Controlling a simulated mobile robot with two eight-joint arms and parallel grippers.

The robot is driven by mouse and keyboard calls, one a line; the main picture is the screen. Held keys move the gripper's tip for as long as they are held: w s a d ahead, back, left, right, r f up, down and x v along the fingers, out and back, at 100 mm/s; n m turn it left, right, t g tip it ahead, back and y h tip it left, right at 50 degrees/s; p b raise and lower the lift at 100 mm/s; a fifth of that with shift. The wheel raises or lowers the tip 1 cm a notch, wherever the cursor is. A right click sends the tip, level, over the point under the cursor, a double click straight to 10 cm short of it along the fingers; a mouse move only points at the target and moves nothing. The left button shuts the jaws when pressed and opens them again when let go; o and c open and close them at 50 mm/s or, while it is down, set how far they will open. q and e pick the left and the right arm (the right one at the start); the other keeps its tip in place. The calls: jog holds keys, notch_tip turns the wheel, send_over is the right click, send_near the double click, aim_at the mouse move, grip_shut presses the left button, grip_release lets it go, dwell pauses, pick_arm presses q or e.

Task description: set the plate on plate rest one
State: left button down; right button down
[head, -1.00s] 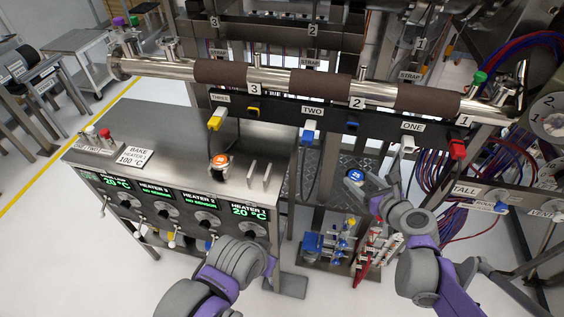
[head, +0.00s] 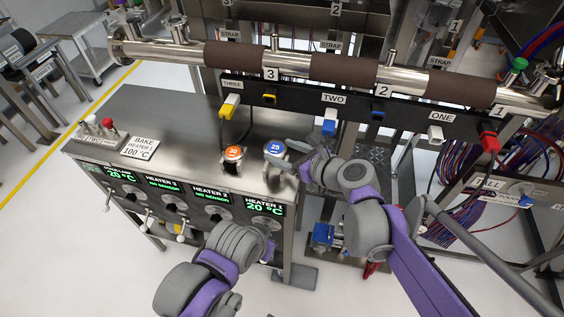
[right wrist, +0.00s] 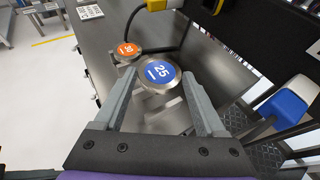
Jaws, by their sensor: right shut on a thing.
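The plate (head: 275,147) is a round metal disc with a blue face marked 25. It is also in the right wrist view (right wrist: 159,74), between the two fingertips. My right gripper (head: 285,150) is shut on it, over the right end of the steel bench top. Pale upright metal pieces (right wrist: 172,112) show just below the plate in the right wrist view and look like a plate rest. The plate and gripper hide most of them, and I cannot tell whether the plate touches them. My left arm is low in the head view; its gripper fingers do not show.
An orange-faced disc (head: 233,153) marked 30 sits on the bench top (head: 180,115) just left of the plate. A yellow plug (head: 229,105) and a blue plug (head: 330,123) hang behind. The bench's left part is mostly clear, with small switches (head: 107,126) at its edge.

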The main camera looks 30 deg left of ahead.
jog(key=shift+f, duration=2.2)
grip_release()
jog(key=shift+f+b, duration=0.15)
jog(key=shift+b, duration=0.15)
jog(key=shift+d+r, duration=0.15)
jog(key=shift+r, duration=0.1)
jog(key=v, duration=1.2)
jog(key=s+d+f+n+h, duration=0.4)
jog(key=d+n, duration=0.3)
jog(key=d, duration=0.2)
jog(key=s+d+f+n+h, duration=0.4)
jog(key=d+n, duration=0.3)
jog(key=d, duration=0.3)
jog(key=s+d+f+n+h, duration=0.4)
jog(key=d+n, duration=0.4)
jog(key=d, duration=0.2)
jog(key=shift+s+f+h+p, duration=0.35)
jog(key=shift+s+f+h, duration=0.1)
jog(key=shift+s, duration=0.45)
